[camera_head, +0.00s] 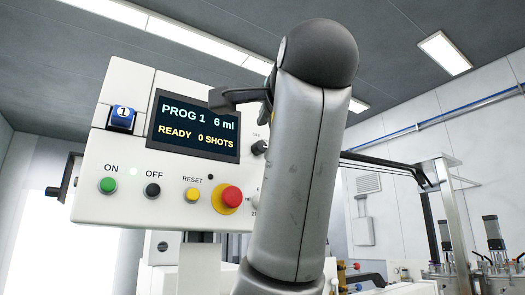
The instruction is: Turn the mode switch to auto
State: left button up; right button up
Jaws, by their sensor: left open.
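The white control panel (90,165) faces me, tilted in the picture. A small black knob (259,147) sits at its right, partly hidden behind my left arm; it may be the mode switch, but its label and setting cannot be read. My left gripper (222,99) shows as a dark finger at the upper right of the display, in front of the panel. It is open and looks empty; most of it is hidden behind my arm. I cannot tell whether it touches the panel. My right gripper is out of view.
The display (193,126) reads PROG 1, 6 ml, READY, 0 SHOTS. Below it are a green ON button (107,185), a black OFF button (152,190), a yellow RESET button (192,195) and a red emergency stop (230,197). A metal frame (440,205) stands at right.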

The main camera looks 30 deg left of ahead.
pick_arm(q)
jog(key=b+v, duration=0.3)
jog(key=v, duration=0.6)
jog(key=shift+s, duration=0.1)
